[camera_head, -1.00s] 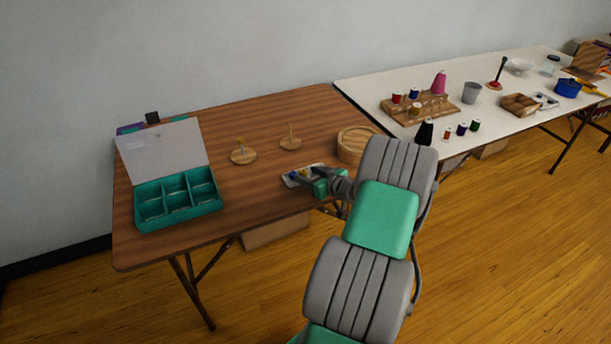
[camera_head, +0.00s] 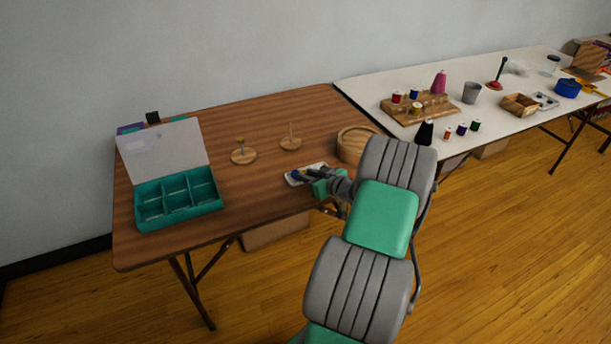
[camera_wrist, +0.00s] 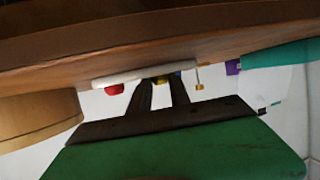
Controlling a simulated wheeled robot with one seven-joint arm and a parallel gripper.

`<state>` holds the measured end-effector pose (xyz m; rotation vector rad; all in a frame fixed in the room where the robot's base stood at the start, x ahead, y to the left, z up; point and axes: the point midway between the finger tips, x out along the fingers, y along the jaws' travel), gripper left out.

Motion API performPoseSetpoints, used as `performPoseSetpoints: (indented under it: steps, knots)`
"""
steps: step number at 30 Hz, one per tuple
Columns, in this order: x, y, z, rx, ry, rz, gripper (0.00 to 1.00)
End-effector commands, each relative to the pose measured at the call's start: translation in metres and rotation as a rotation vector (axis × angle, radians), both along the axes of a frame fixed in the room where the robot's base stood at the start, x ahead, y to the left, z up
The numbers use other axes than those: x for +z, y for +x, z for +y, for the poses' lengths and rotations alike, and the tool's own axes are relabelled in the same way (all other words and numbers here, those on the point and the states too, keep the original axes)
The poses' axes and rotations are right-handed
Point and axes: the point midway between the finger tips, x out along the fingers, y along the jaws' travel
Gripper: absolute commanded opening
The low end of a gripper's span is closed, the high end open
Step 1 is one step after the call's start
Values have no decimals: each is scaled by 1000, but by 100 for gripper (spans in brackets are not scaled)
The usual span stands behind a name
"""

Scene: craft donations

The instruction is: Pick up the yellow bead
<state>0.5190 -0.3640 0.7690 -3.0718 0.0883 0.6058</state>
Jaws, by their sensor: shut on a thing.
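The yellow bead (camera_wrist: 160,79) shows between the two dark fingertips of my gripper (camera_wrist: 162,83) in the wrist view, partly hidden. The fingers are shut on it. In the head view my gripper (camera_head: 312,175) is at the white tray (camera_head: 320,165) near the front of the brown table. A blue bead (camera_head: 295,174) is by the fingertips there. A red bead (camera_wrist: 114,89) is at the white tray (camera_wrist: 120,77) in the wrist view, which looks upside down. I cannot tell whether the yellow bead is clear of the tray.
A teal compartment box (camera_head: 180,210) with its lid up stands at the left of the brown table (camera_head: 250,195). Two wooden peg stands (camera_head: 243,157) (camera_head: 291,143) stand behind the tray. A round wooden tray (camera_head: 352,150) is close to my gripper's right. A white table (camera_head: 460,115) with craft items is beyond.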

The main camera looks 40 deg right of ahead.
Motion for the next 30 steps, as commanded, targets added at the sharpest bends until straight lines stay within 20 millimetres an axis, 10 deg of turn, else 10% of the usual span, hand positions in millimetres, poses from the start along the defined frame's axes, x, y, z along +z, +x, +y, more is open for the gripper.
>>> performPoseSetpoints:
  steps: [14, 21, 30]
  knots:
    - [26, -1, 0, 0, -2, 6, 0]
    - [94, -45, 29, -3, -5, 2, 0]
    - [123, -107, 70, -4, 1, 3, 0]
